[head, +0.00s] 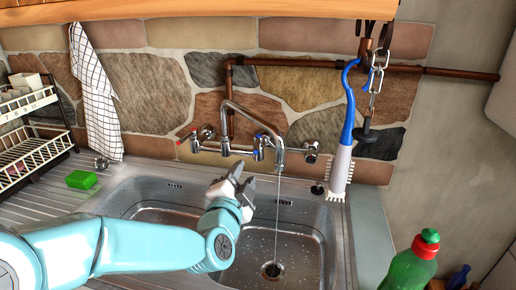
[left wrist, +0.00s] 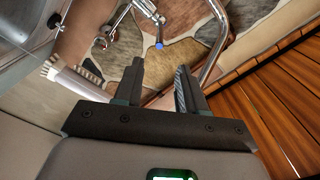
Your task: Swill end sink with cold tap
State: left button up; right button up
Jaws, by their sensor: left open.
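The right-hand steel basin (head: 310,245) has a round drain (head: 271,271). The swan-neck tap spout (head: 255,117) arches over it, and a thin stream of water (head: 276,215) falls from the spout towards the drain. The cold tap (head: 258,150), marked blue, is on the wall fitting; its blue spot (left wrist: 159,45) shows in the left wrist view. A red-marked tap (head: 191,138) is to its left. My left gripper (head: 236,181) is open and empty, in front of and below the cold tap, left of the stream. The left wrist view shows its parted fingers (left wrist: 160,68). My right gripper is not in view.
A blue-handled white brush (head: 341,165) stands upright by the right basin. A green bottle with a red cap (head: 411,268) is at lower right. A green sponge (head: 81,180), dish rack (head: 30,145) and hanging checked towel (head: 95,95) are left. A chain (head: 376,80) hangs at upper right.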

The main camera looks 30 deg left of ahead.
aim_at(259, 144)
pick_arm(q)
jog(key=p+x, duration=0.3)
jog(key=x, duration=1.2)
jog(key=shift+w+d, duration=0.1)
jog(key=shift+w, duration=0.05)
grip_shut()
jog(key=shift+r, duration=0.1)
